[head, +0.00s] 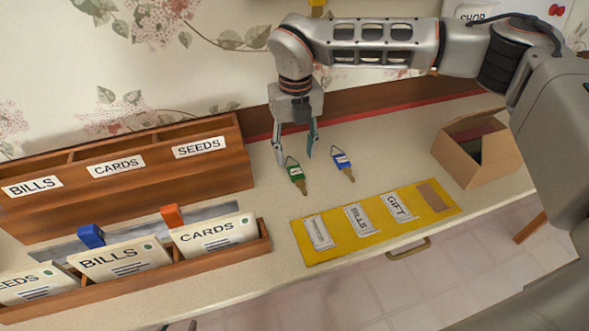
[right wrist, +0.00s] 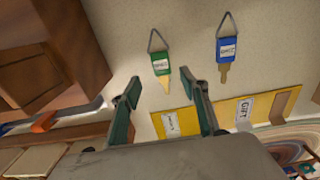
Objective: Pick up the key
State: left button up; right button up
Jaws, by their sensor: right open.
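Two keys with coloured tags lie on the pale counter. The green-tagged key (head: 297,174) is just below my right gripper (head: 294,157) in the head view. The blue-tagged key (head: 343,161) lies a little to its right. In the right wrist view my right gripper (right wrist: 164,84) is open and empty. The green-tagged key (right wrist: 161,66) shows beyond the gap between its fingers, and the blue-tagged key (right wrist: 227,48) lies to the right of them. I cannot tell whether a finger touches the green-tagged key. My left gripper is not in view.
A yellow strip (head: 278,229) with labelled patches lies in front of the keys. A wooden sorter (head: 120,195) and a card rack (head: 262,240) stand at left. An open cardboard box (head: 484,166) stands at right. The counter around the keys is clear. The wall is behind.

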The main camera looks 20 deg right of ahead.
aim_at(296, 171)
jog(key=f, duration=0.6)
jog(key=shift+w+d+f, duration=0.15)
jog(key=shift+w, duration=0.1)
jog(key=c, duration=1.1)
